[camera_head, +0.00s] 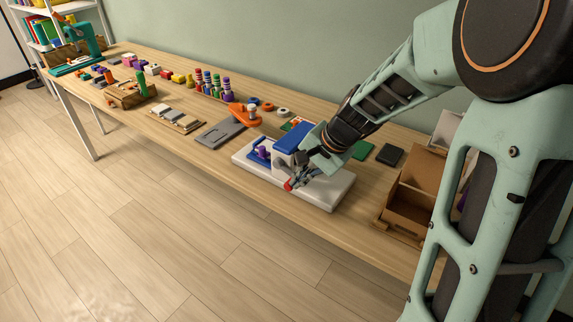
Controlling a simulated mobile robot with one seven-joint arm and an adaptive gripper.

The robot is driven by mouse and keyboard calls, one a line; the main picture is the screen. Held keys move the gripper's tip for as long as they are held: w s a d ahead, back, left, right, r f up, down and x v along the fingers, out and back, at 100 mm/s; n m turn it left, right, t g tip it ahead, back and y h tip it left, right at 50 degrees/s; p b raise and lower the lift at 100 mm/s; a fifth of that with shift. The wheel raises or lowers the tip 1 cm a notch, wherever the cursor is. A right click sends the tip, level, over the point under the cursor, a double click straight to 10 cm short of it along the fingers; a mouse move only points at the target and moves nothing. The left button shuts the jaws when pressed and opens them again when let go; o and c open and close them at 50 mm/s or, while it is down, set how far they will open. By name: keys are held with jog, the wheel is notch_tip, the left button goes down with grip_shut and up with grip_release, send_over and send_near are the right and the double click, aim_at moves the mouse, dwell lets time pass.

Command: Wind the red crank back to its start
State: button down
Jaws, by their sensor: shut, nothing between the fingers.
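The red crank (288,185) shows as a small red part at the front of a white and blue device. The device has a white base (322,195), a blue top block (296,137) and a blue fixture (259,152) on its left. My gripper (293,184) is low over the base, right at the red part, with its fingers shut and nothing between them. I cannot tell whether the fingertips touch the crank. My gripper and wrist hide most of the crank and part of the device, so the crank's angle cannot be read.
A brown open box (408,208) stands right of the device, near my arm. Green (362,149) and black (389,155) flat pieces lie behind. A grey plate (219,132) and an orange piece (244,114) lie to the left. The floor in front of the table is clear.

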jog(key=shift+f+b, duration=1.5)
jog(key=shift+f, duration=0.45)
jog(key=shift+w+a+f, duration=0.1)
